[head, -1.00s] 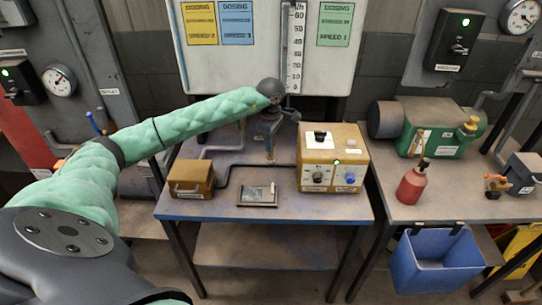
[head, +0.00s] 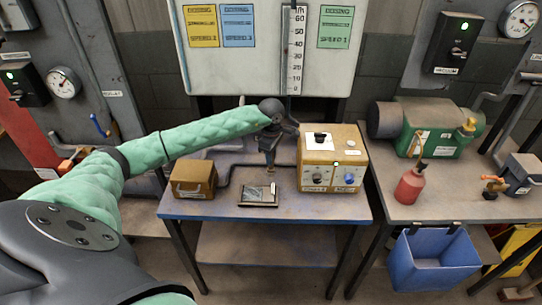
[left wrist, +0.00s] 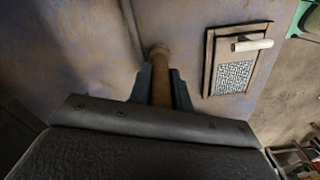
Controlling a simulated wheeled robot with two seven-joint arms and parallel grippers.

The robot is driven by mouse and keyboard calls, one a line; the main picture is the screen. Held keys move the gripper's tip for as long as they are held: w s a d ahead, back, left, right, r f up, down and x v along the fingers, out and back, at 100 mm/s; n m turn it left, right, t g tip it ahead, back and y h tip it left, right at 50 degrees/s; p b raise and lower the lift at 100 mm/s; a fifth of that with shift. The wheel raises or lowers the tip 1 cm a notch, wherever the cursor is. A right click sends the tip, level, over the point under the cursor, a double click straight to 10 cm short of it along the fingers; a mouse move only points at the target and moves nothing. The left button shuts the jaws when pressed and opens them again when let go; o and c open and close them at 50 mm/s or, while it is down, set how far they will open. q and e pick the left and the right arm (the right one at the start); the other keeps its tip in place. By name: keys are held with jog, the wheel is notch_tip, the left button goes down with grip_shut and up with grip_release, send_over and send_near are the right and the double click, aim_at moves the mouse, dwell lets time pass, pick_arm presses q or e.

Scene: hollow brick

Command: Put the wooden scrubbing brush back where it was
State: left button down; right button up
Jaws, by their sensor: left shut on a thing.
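My left gripper (head: 270,163) reaches over the back middle of the blue-edged table (head: 230,211), pointing down. It is shut on a brown wooden handle, which I take for the wooden scrubbing brush (head: 272,174). In the left wrist view the rounded brown handle (left wrist: 160,72) stands between the two dark fingers (left wrist: 160,90); no bristles can be made out. Whether its lower end touches the table I cannot tell. My right gripper is not in view.
A dark-framed flat panel (head: 258,194) with a small pale cylinder lies just in front of the gripper. A tan box (head: 194,179) stands at left, a yellow control box (head: 331,158) close at right. A dark pipe runs behind. The table's front strip is clear.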

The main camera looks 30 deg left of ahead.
pick_arm(q)
jog(key=shift+f, duration=0.1)
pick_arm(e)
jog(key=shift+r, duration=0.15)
pick_arm(q)
jog(key=c, duration=1.3)
grip_release()
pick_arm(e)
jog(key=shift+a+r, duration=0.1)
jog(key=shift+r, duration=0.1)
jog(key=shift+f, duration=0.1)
pick_arm(q)
jog(key=shift+r, duration=0.45)
notch_tip(320, 180, up, 10)
jog(key=b, duration=0.4)
jog(key=shift+r+b, duration=0.15)
jog(key=shift+b, duration=0.15)
jog(key=shift+r, duration=0.55)
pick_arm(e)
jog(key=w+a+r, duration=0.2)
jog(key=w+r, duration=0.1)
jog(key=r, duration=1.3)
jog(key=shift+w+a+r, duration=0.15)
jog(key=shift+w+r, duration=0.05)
